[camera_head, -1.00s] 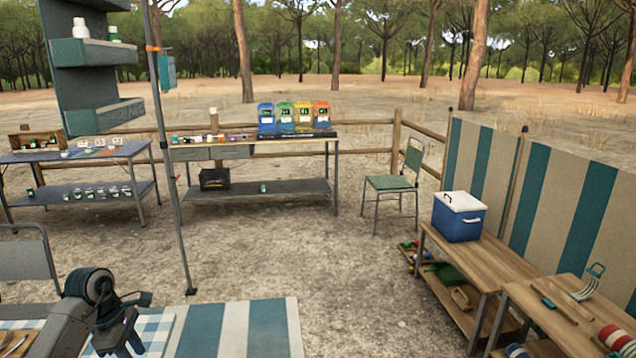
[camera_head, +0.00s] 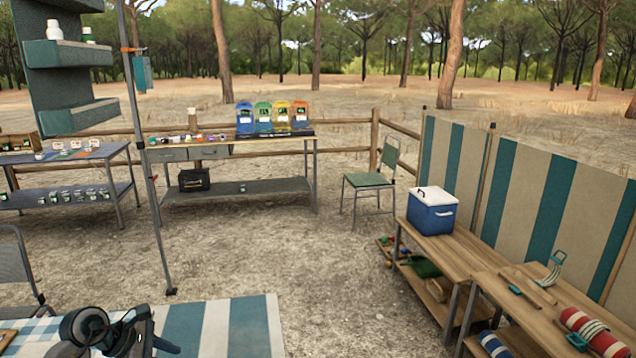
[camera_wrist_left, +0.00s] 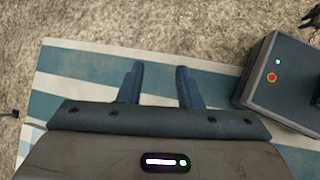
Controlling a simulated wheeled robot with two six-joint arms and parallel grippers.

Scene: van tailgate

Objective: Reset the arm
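My left gripper shows in the left wrist view (camera_wrist_left: 160,84). Its two dark blue fingers are apart with nothing between them, above a blue-and-white striped mat (camera_wrist_left: 85,72). My right arm and gripper are in neither view.
A wooden bench (camera_head: 455,262) with a blue cooler (camera_head: 432,213) stands at right. A green chair (camera_head: 374,182) and a work table (camera_head: 240,190) stand farther back. A thin pole (camera_head: 150,180) rises at left. Bare ground in the middle is clear.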

